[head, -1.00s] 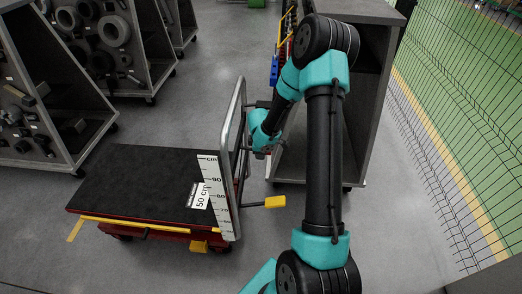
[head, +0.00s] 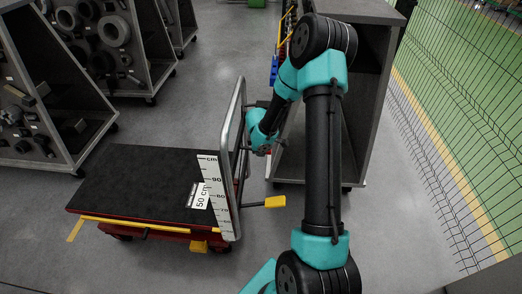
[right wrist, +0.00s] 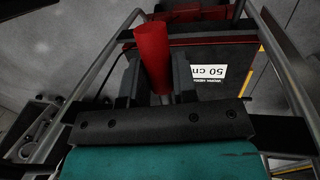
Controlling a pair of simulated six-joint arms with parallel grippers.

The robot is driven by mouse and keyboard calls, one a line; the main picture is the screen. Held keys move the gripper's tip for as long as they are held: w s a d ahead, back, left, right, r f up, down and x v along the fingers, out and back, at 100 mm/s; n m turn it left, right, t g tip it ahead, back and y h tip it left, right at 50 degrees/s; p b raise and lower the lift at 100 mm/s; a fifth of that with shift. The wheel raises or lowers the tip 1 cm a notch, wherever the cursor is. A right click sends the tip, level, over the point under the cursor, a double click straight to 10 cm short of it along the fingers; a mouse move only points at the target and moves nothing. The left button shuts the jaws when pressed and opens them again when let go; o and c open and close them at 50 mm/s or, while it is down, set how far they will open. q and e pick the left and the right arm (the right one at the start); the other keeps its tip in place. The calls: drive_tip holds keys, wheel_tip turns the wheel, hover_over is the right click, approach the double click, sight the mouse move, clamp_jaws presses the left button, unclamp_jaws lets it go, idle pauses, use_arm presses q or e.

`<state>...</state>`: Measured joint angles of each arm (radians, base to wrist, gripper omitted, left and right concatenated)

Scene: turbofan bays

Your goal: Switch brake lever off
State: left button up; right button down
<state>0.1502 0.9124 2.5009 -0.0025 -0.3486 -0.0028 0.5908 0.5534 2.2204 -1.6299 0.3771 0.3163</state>
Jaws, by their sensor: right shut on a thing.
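A red handle (right wrist: 153,58), which looks like the brake lever, stands up between the fingers of my right gripper (right wrist: 155,80) in the right wrist view. The fingers are shut on it from both sides. In the head view my right gripper (head: 259,150) is just right of the upright push frame (head: 232,130) of a flat cart; the frame and arm mostly hide the red handle there. The cart has a black deck (head: 150,178). My left gripper is in neither current view.
A yellow-ended lever (head: 274,201) sticks out to the right, low on the cart. A grey cabinet (head: 365,110) stands close behind my right arm. Parts racks (head: 45,90) stand at left, a mesh fence (head: 470,90) at right. Floor in front of the cart is clear.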

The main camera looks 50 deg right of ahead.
drive_tip(key=shift+r+g+h, duration=0.3)
drive_tip(key=shift+r+g, duration=0.1)
drive_tip(key=shift+r, duration=0.05)
drive_tip(key=c, duration=0.9)
unclamp_jaws()
drive_tip(key=v, duration=1.7)
drive_tip(key=shift+r, duration=0.15)
drive_tip(key=shift+a, duration=0.1)
